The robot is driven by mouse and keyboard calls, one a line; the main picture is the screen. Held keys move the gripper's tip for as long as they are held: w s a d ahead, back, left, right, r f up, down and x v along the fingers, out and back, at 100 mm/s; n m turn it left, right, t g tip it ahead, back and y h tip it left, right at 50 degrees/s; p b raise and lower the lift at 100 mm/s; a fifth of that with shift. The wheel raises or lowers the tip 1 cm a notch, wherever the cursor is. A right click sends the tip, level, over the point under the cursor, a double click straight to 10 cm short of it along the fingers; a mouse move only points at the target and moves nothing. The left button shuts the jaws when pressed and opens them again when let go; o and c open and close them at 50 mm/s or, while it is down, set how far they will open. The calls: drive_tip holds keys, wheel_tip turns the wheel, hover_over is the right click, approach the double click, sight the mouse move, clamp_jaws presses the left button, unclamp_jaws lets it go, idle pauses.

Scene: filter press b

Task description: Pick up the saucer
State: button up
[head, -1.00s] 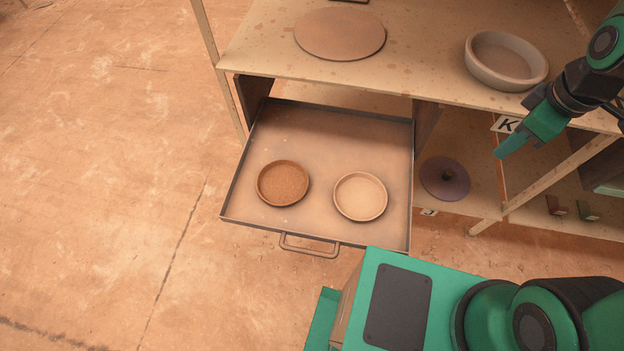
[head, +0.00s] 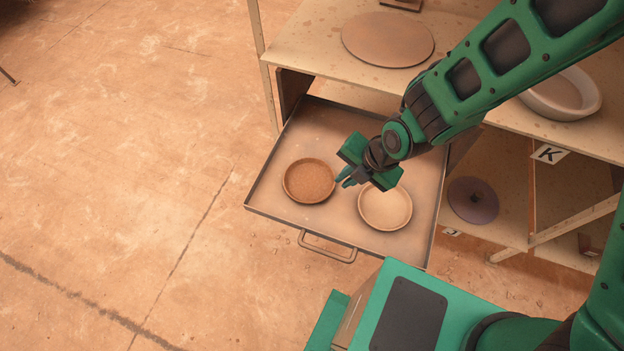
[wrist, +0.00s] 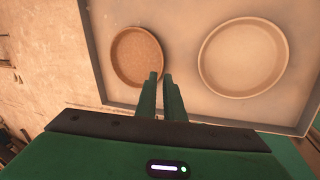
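Two round, shallow dishes that could be the saucer lie in the pulled-out drawer. One is a rough brown dish (head: 309,181), also in the wrist view (wrist: 136,55). The other is a pale beige dish (head: 385,210), at the right in the wrist view (wrist: 243,57); my wrist covers a little of its far edge in the head view. My gripper (head: 343,182) hangs over the drawer between them, close to the brown dish's right rim. In the wrist view its two fingers (wrist: 160,76) stand a narrow gap apart with nothing between them.
The metal drawer (head: 265,188) has low walls and a front handle (head: 327,247). Above it, a shelf board carries a flat brown disc (head: 388,40) and a grey bowl (head: 562,95). A dark purple lid (head: 473,200) lies right of the drawer. The floor at left is clear.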

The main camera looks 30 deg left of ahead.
sight(332, 189)
drive_tip(key=shift+w+x, duration=0.1)
drive_tip(key=shift+x, duration=2.15)
drive_tip(key=shift+w+x, duration=0.15)
drive_tip(key=shift+x, duration=2.1)
drive_tip(key=shift+d, duration=0.1)
clamp_jaws()
